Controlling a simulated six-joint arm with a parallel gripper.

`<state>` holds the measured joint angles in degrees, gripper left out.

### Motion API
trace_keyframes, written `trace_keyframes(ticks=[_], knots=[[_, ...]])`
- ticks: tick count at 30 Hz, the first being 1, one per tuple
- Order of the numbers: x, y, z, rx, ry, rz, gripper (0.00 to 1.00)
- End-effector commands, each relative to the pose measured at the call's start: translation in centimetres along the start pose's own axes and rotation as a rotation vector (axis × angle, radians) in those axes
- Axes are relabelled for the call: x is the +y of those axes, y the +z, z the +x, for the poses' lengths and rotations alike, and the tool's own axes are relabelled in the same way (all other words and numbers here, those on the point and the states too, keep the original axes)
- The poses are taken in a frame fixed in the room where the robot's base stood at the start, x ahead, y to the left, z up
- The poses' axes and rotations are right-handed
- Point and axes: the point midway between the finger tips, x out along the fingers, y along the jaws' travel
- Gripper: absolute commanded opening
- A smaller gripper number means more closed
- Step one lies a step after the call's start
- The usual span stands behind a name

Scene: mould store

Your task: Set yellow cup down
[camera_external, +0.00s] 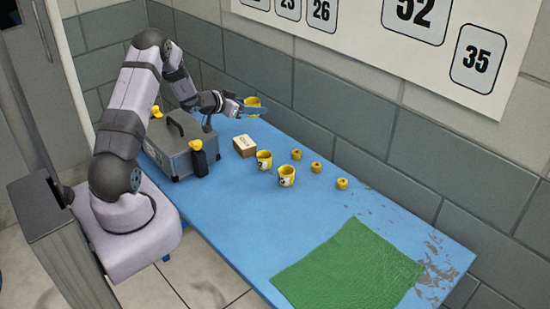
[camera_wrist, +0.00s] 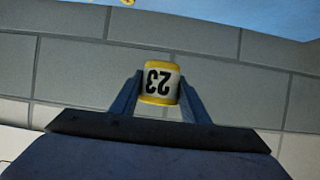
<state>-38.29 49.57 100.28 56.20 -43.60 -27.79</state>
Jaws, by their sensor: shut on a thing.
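A yellow cup (camera_wrist: 161,84) with a white band marked 23 is between the fingers of my gripper (camera_wrist: 160,98) in the wrist view, where the number appears upside down. In the external view my gripper (camera_external: 242,104) is shut on this cup (camera_external: 252,102) near the back of the blue table (camera_external: 230,250), by the wall. I cannot tell the height of the cup over the table. Two other yellow cups with white bands stand on the table, one (camera_external: 264,160) beside a small box and one (camera_external: 287,176) closer to the front.
A grey case (camera_external: 180,152) stands at the left. A green mat (camera_external: 350,268) covers the front right; blue tabletop between is clear. The block wall (camera_external: 330,95) borders the back.

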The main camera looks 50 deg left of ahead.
Motion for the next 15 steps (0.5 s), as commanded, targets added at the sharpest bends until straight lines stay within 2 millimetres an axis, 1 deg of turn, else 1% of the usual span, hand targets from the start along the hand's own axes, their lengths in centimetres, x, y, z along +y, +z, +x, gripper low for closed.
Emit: trace_keyframes(ticks=[1, 3, 6, 9, 12, 15], knots=[[-2.0, -0.8, 0.8, 0.007, -0.063, -0.025, 0.19], [-4.8, -1.9, 1.3, 0.007, -0.158, -0.072, 0.19], [-8.5, -3.1, 1.7, 0.007, -0.29, -0.139, 0.19], [-10.8, -3.8, 1.7, 0.005, -0.384, -0.185, 0.19], [-12.4, -4.1, 1.6, 0.003, -0.451, -0.217, 0.19], [-13.5, -4.3, 1.6, 0.001, -0.502, -0.243, 0.19]])
